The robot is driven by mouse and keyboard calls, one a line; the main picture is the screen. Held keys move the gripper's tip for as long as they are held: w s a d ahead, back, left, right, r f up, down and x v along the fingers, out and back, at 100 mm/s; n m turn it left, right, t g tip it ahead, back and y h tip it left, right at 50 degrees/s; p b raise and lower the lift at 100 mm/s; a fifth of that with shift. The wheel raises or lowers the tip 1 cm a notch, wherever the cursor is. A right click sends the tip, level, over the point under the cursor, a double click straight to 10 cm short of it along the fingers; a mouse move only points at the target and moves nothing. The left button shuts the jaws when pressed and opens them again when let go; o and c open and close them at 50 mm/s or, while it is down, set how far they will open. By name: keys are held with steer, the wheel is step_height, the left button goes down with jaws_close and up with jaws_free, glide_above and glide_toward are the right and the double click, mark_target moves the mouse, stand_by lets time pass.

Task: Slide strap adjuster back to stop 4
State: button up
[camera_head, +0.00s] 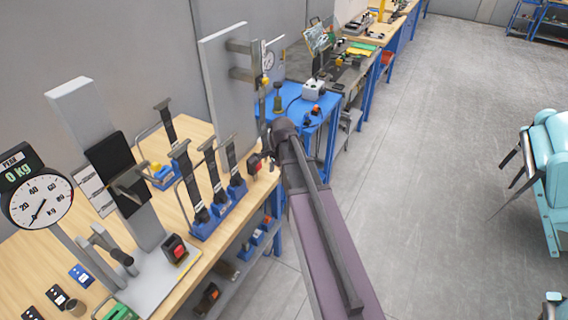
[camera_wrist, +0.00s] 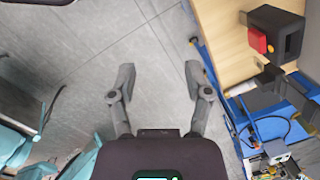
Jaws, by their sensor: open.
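Several black straps with dark bar-shaped tops (camera_head: 215,168) stand in blue holders (camera_head: 212,222) on the wooden bench in the head view. A grey upright post (camera_head: 70,98) carries a black pad (camera_head: 112,168) with a metal crossbar. I cannot tell which part is the strap adjuster, and no stop numbers can be read. My gripper (camera_wrist: 158,84) is open and empty in the wrist view, above the grey floor beside the bench edge. It is apart from the straps. In the head view my arm hides the fingers.
A black box with a red button (camera_wrist: 275,36) is at the bench edge, right of my gripper. A dial scale (camera_head: 40,203) stands at the left. A blue table (camera_head: 300,104) is behind the bench. The floor (camera_head: 430,150) to the right is clear up to the teal seats (camera_head: 552,165).

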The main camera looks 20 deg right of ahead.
steer(key=s+a+f+n+h+b, duration=0.1)
steer(key=s+a+f+n+b, duration=0.1)
steer(key=s+a+n, duration=0.8)
steer(key=shift+s+n+g, duration=0.3)
steer(key=shift+s+n, duration=1.15)
steer(key=shift+n, duration=1.35)
steer(key=shift+f, duration=0.1)
steer(key=shift+c, duration=0.5)
